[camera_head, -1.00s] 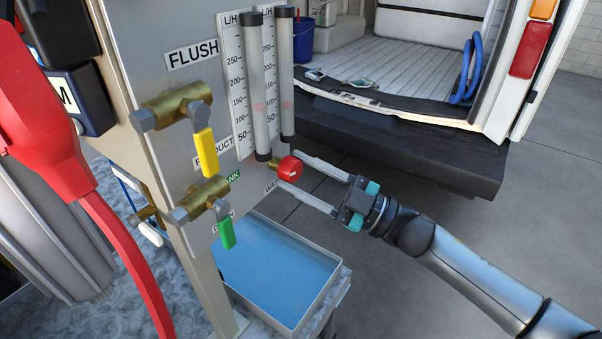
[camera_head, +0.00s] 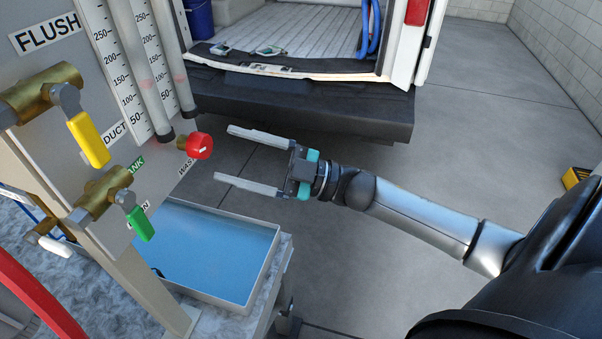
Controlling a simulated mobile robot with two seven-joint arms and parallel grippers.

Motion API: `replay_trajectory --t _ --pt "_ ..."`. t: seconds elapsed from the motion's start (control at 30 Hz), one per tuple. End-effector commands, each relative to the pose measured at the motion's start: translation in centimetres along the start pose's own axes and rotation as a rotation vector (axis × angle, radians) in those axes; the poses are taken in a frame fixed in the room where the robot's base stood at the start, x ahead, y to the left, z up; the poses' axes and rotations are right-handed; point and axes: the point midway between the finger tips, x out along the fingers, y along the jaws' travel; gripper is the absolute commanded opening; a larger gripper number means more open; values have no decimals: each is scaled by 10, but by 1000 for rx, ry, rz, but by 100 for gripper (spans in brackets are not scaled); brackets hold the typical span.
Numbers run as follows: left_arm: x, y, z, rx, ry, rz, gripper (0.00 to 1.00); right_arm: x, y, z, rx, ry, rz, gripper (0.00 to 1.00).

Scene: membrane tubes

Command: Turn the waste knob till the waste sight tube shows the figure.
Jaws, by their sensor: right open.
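The red waste knob (camera_head: 200,146) sticks out at the right edge of the panel (camera_head: 50,62), above a partly cut-off WASTE label (camera_head: 187,165). My right gripper (camera_head: 224,153) is open and empty just right of the knob, its two fingers spread and pointing at the panel, apart from the knob. Two upright sight tubes stand beside printed scales: a left tube (camera_head: 137,70) and a right tube (camera_head: 172,60). Each has a faint pinkish float low down, the right one around the 100 mark; the exact readings are too blurred to tell. The tube tops are cut off. My left gripper is out of view.
A yellow lever (camera_head: 89,138) and a green lever (camera_head: 140,223) hang on brass valves left of the knob. A tray of blue liquid (camera_head: 268,255) lies below. A van's dark bumper (camera_head: 300,110) stands behind. Open grey floor lies to the right.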

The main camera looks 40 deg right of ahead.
Motion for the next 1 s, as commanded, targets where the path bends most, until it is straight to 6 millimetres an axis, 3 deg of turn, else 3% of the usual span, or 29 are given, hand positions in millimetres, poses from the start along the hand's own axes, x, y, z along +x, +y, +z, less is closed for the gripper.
replay_trajectory --t 0.3,0.6,1.0 --pt "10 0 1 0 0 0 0 -57 -1 1 1 -4 -2 81" --pt "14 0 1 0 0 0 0 -99 -1 1 1 -1 -1 81" --pt "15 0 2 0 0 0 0 -109 0 -1 -1 2 -1 81"
